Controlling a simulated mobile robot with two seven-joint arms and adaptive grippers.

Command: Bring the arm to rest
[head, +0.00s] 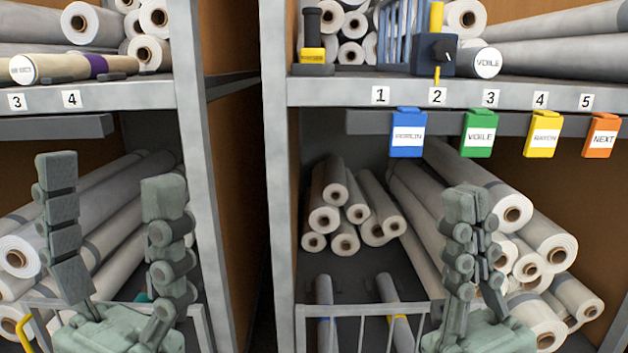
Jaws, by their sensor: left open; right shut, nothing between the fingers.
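My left gripper (112,215) stands at the lower left with its fingers pointing up and spread wide apart. Nothing is between them. My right gripper (467,215) stands at the lower right, also pointing up, with its fingers closed together and nothing seen between them. Both are in front of the shelves, and both cover parts of the fabric rolls behind them.
The right shelf edge (335,91) carries number labels and hanging cards: blue (408,146), green (479,146), yellow (542,146) and orange (601,146). Rolls (336,200) fill the lower bays. A grey rail frame (345,309) stands low in front. A dark gap separates the shelf units.

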